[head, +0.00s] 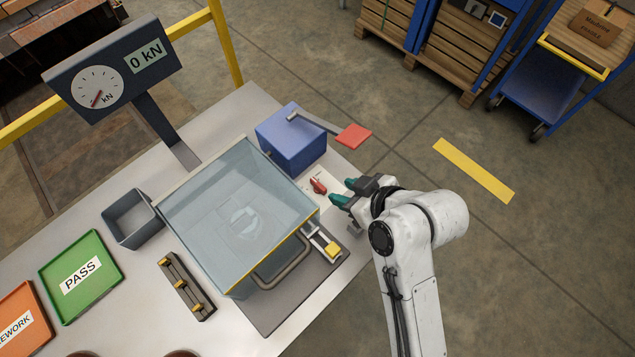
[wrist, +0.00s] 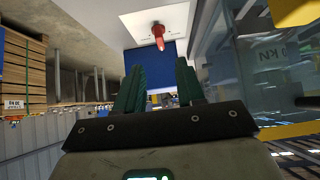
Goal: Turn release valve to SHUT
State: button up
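The release valve is a small red handle (head: 318,185) on a white plate beside the blue box (head: 290,145). In the wrist view the red handle (wrist: 158,38) stands out from its white plate, beyond the fingertips and roughly in line with the space between them. My gripper (head: 344,192) has teal fingers and is just right of the handle in the head view, apart from it. In the wrist view the two fingers (wrist: 160,80) are spread with nothing between them. Any SHUT marking on the plate is too small to read.
A clear-walled enclosure (head: 235,210) with a grey handle stands left of the valve. A lever with a red pad (head: 354,136) sticks out from the blue box. A gauge (head: 110,75) reads 0 kN. Open floor lies right of the table.

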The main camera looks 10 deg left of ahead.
aim_at(320, 185)
jog(key=x, duration=0.9)
jog(key=shift+w+a+f, duration=0.1)
jog(key=shift+w+f, duration=0.05)
jog(key=shift+f, duration=0.05)
jog(key=shift+c, duration=0.3)
grip_shut()
